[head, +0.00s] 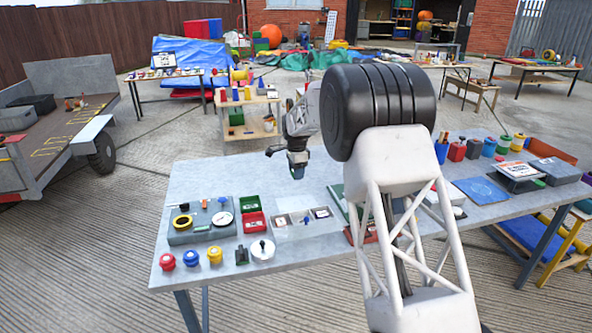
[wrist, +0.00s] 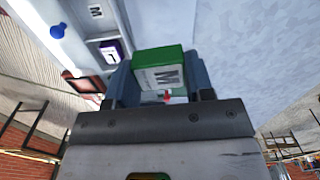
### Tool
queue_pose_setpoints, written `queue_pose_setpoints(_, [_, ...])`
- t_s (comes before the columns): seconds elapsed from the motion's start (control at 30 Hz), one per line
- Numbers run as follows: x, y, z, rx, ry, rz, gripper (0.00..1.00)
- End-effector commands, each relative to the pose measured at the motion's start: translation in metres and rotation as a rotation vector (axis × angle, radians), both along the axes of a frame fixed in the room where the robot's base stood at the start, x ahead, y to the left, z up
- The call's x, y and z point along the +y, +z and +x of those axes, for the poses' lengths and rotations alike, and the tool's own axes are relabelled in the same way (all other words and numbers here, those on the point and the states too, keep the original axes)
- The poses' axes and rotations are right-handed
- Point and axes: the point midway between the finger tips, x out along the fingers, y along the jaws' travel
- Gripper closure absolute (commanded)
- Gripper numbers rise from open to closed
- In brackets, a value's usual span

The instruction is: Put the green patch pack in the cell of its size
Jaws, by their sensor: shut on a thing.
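The green patch pack (wrist: 158,68) has a white label with a letter that looks like M. My gripper (wrist: 155,92) is shut on it, the pack between its two blue fingers in the wrist view. In the head view my gripper (head: 297,172) hangs above the table, behind the pale tray (head: 298,232); the pack is not clear there. In the wrist view the tray (wrist: 88,28) lies to the left of the pack. One cell shows a card marked M (wrist: 95,11); another holds a dark purple pack (wrist: 110,50) with a white label. The pack is apart from the tray.
A blue knob (wrist: 58,30) stands at the tray. Left of the tray are a green box (head: 250,203), a red box (head: 253,223) and a grey case (head: 190,233) with small parts. Red, blue and yellow knobs (head: 190,258) line the front edge. Bare table lies behind the tray.

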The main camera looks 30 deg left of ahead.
Motion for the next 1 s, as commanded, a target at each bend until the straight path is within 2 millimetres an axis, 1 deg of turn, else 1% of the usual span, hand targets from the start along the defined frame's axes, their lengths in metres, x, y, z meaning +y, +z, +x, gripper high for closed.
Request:
queue_pose_setpoints(0.27, [-0.012,-0.012,-0.013,0.001,0.258,-0.001,0.75])
queue_pose_setpoints(1.0, [-0.050,-0.050,-0.057,0.000,1.066,0.000,0.75])
